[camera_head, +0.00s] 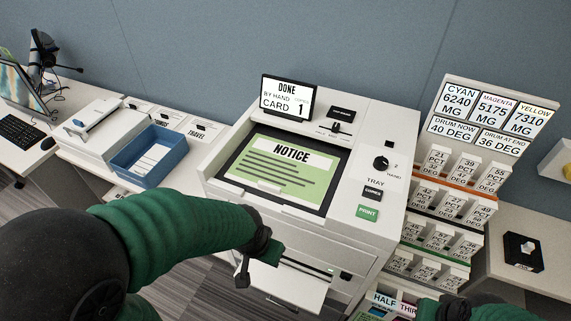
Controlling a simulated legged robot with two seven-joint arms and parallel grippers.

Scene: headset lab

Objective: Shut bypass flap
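The bypass flap (290,287) is a white panel on the front of the white copier (330,240). It is folded out from the machine and hangs open below a dark slot. My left arm reaches in from the left, and my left gripper (245,268) is by the flap's upper left part. I cannot tell whether it touches the flap, nor whether its fingers are open or shut.
A green notice sheet (284,171) lies on the copier's glass, and a small screen (288,97) reading "DONE" stands behind it. A blue tray (150,151) is on the left counter. A rack of labelled cards (447,195) stands to the right.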

